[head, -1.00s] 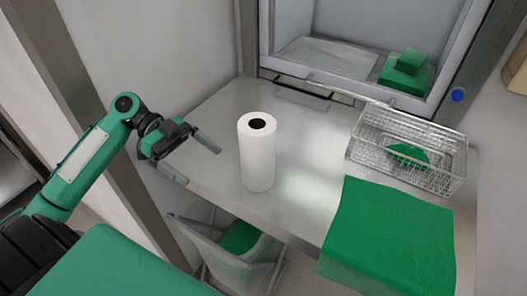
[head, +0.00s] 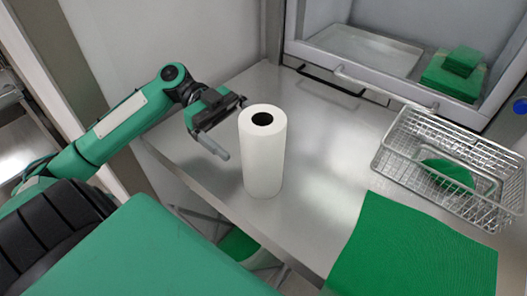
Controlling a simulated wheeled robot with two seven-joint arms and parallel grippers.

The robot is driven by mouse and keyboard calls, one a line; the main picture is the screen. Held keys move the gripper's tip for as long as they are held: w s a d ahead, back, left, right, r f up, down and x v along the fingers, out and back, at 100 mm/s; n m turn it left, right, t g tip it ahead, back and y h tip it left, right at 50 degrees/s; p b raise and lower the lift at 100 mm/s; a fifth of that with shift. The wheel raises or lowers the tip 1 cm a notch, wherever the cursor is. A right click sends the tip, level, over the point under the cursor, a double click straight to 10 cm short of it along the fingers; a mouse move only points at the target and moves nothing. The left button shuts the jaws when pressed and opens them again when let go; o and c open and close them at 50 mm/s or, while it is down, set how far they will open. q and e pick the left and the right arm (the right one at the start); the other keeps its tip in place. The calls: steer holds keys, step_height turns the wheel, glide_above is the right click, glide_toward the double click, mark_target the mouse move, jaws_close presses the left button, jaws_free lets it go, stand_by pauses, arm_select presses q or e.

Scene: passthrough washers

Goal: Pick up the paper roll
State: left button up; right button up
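The white paper roll (head: 263,160) stands upright on the metal table, left of its middle, with a dark hole in its top. My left gripper (head: 232,130) is just to the left of the roll, near its upper half. Its near finger shows in full to the left of the roll. The far finger is partly hidden behind the roll's top. The fingers look apart, and I cannot tell whether either touches the roll. My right gripper is not in view.
A wire basket (head: 400,165) with a green item stands at the right. A green cloth (head: 375,250) hangs over the front edge. Behind is a pass-through opening with green folded cloths (head: 455,78) and a tray (head: 365,50). The metal table (head: 320,130) is clear behind the roll.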

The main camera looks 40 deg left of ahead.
mark_target(280, 162)
arm_select(q)
steer(key=x, duration=0.2)
steer(key=p+x, duration=0.1)
steer(key=x, duration=0.2)
steer(key=shift+r, duration=0.2)
steer(key=shift+d+f, duration=0.2)
steer(key=shift+d, duration=0.35)
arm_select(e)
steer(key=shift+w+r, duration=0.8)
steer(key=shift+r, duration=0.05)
arm_select(q)
steer(key=shift+c, duration=0.2)
steer(key=c, duration=1.2)
steer(key=shift+r+p, duration=0.1)
steer(key=shift+p, duration=0.2)
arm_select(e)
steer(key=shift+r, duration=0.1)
